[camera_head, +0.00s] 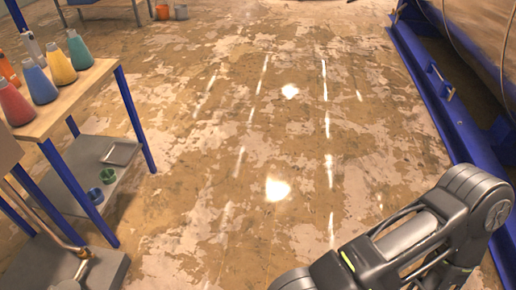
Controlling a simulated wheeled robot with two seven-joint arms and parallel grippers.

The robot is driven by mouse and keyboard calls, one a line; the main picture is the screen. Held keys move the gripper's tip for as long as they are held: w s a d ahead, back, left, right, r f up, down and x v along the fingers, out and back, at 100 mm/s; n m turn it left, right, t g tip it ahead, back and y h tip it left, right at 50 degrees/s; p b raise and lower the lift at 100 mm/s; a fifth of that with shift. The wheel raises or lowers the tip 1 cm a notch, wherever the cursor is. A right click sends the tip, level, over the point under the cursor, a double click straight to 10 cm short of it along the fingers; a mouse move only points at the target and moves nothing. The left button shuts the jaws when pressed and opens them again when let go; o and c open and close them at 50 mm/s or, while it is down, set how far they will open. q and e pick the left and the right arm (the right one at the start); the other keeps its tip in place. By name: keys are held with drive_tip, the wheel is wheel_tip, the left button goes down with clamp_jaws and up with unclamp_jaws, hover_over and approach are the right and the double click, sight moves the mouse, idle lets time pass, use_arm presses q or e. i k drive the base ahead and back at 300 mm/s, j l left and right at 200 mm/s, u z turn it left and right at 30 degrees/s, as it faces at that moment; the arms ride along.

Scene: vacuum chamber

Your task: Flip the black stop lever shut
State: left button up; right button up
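I see no black stop lever that I can make out in this view. Neither of my grippers is in view. My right arm shows at the bottom right, bent, with its dark links running out of the lower edge of the picture. My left arm does not show.
A wooden-topped table (88,86) with blue legs stands at left, bearing red (15,104), blue (40,85), yellow (61,66) and green (79,52) flasks. A copper-coloured pipe (42,224) is at lower left. A blue frame (437,105) runs along the right. The middle floor is clear.

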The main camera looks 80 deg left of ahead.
sight(87, 250)
drive_tip(key=u, duration=4.2)
